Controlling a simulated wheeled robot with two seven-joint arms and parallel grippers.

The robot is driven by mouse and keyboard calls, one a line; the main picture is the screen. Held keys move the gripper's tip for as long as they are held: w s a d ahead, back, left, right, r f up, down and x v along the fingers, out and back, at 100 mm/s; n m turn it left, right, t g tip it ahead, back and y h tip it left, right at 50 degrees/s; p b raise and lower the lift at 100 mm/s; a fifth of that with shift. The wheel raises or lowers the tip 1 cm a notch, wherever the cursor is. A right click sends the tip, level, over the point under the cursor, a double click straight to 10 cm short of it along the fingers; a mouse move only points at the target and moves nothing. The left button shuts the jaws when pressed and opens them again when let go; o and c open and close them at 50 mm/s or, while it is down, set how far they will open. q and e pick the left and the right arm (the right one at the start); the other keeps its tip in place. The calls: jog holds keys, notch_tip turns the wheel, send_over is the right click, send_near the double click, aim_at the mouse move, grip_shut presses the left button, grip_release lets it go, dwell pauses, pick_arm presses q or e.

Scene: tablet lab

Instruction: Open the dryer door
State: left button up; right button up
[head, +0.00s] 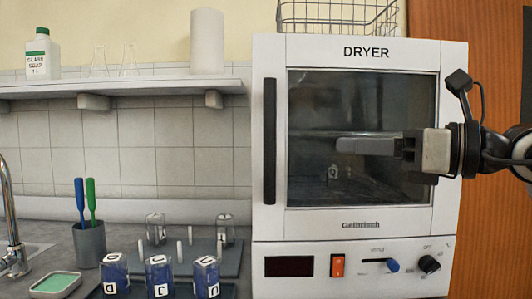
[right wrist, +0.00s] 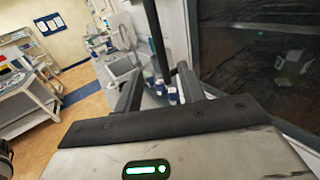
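The white dryer (head: 440,100) stands at the right of the head view, with its windowed door (head: 300,60) shut. The long black vertical door handle (head: 270,140) is on the door's left side. My right gripper (head: 345,146) is in front of the door window, pointing left towards the handle and apart from it. In the right wrist view its two fingers (right wrist: 157,85) are spread with nothing held between them. The handle (right wrist: 156,35) shows there as a dark upright bar beyond and between the fingers. My left gripper is not in view.
A wire basket (head: 340,14) sits on top of the dryer. Below the door are an orange switch (head: 337,265) and knobs. On the counter at left are blue-filled jars (head: 159,277), a cup with brushes (head: 89,244) and a green dish (head: 56,284). A shelf (head: 130,86) runs above.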

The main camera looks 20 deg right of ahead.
aim_at(275, 138)
jog(key=p+x, duration=0.2)
jog(key=x, duration=0.5)
jog(key=p+x, duration=0.3)
jog(key=x, duration=0.4)
jog(key=shift+s+a+r, duration=0.1)
jog(key=shift+a+r, duration=0.05)
jog(key=shift+r, duration=0.1)
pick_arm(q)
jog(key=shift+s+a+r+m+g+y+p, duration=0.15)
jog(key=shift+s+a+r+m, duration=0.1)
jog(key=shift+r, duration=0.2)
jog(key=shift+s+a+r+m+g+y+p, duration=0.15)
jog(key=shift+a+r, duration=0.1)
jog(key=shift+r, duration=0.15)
pick_arm(e)
jog(key=shift+w+a+f, duration=0.1)
jog(key=shift+w+a, duration=0.35)
jog(key=shift+w, duration=0.05)
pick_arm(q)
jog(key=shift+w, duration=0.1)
pick_arm(e)
jog(key=shift+s, duration=0.1)
grip_shut()
